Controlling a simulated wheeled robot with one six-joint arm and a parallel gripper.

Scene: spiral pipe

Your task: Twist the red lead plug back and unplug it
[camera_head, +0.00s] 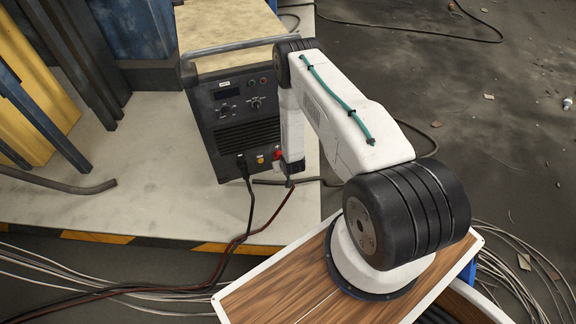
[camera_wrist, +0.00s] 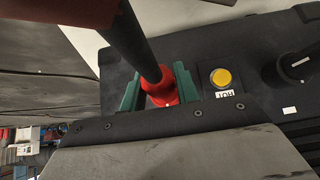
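The red lead plug (camera_wrist: 161,92) sits at the dark front panel of the welding machine (camera_head: 236,110), with a dark lead running from it to the upper left in the wrist view. In the head view the plug (camera_head: 277,154) shows as a small red patch low on the panel, beside my wrist. My gripper (camera_wrist: 159,88) has one green finger on each side of the plug. The red body fills the space between them, and the fingers look shut on it. The plug's seat in the socket is hidden behind the fingers.
A yellow lamp (camera_wrist: 221,77) with a HOT label is close right of the fingers. A black plug or knob (camera_wrist: 294,66) is farther right. In the head view, a black lead (camera_head: 250,195) and a red lead (camera_head: 270,222) trail down to the floor.

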